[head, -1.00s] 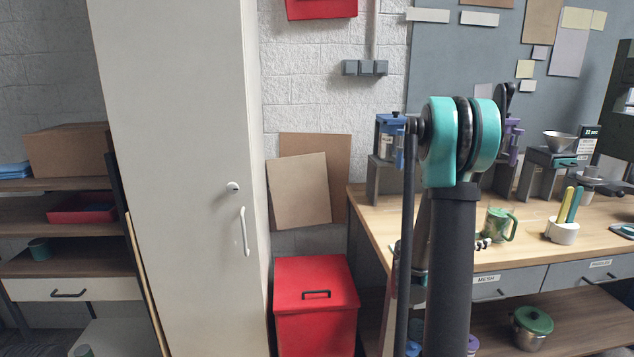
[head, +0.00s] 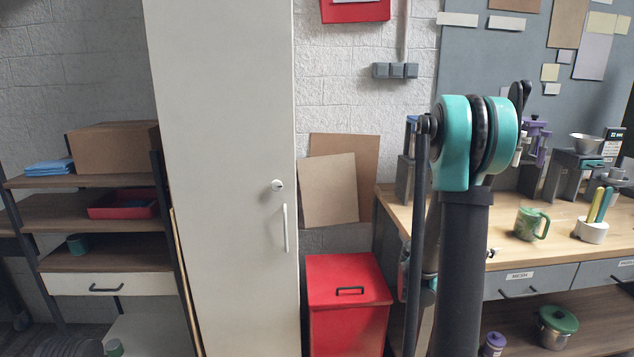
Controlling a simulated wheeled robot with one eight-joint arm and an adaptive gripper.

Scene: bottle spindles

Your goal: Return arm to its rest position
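My arm stands in front of the workbench (head: 560,250) in the head view, with a teal and black joint at its top and a dark link running down to the bottom edge. My gripper cannot be made out; the arm's own links cover the area behind them. Nothing held can be seen.
A red lidded bin (head: 345,325) stands on the floor beside a tall pale cabinet (head: 225,190). A shelf unit (head: 100,262) is at the left. A green mug (head: 530,224) and a white utensil holder (head: 591,231) stand on the bench; a green-lidded pot (head: 556,327) sits below.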

